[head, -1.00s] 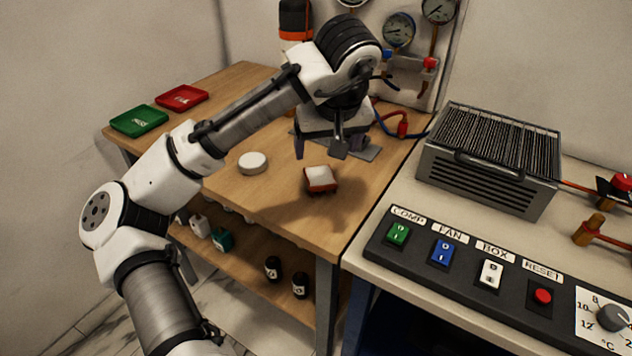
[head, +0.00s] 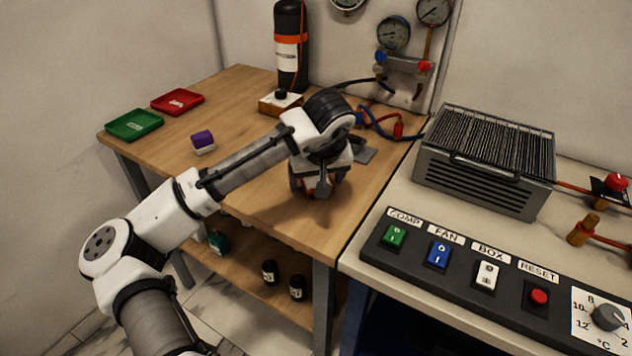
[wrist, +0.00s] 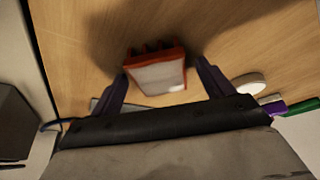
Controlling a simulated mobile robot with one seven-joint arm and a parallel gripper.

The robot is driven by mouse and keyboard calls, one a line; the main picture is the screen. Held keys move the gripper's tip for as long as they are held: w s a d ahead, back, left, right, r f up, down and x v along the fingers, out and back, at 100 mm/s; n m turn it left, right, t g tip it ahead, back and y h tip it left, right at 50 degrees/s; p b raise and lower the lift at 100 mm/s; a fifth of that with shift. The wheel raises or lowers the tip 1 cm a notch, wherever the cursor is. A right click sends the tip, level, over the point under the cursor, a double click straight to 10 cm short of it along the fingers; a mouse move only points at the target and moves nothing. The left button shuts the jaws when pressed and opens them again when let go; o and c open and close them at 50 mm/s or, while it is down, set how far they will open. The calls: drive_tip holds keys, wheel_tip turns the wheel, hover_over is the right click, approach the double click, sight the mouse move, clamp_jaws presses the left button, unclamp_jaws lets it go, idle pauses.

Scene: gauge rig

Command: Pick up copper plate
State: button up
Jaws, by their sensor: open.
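A small red-orange piece with a pale, flat upper face (wrist: 158,74) lies on the wooden bench in the wrist view. It is the only copper-like plate I can make out, and I cannot tell its metal for sure. My gripper (wrist: 162,70) is open, with one purple finger on each side of the piece. No clear contact shows. In the head view my gripper (head: 316,188) is low over the bench and hides most of the piece; only a bit of red (head: 311,188) shows between the fingers.
A white disc (wrist: 250,84) lies right of the gripper. A purple and white block (head: 203,141), green tray (head: 134,124) and red tray (head: 177,101) stand on the bench at left. A grey plate (head: 366,153), hoses and a black cylinder (head: 291,60) are behind.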

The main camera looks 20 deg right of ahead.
drive_tip(key=c, duration=1.3)
drive_tip(key=shift+r, duration=0.1)
drive_tip(key=shift+c, duration=0.2)
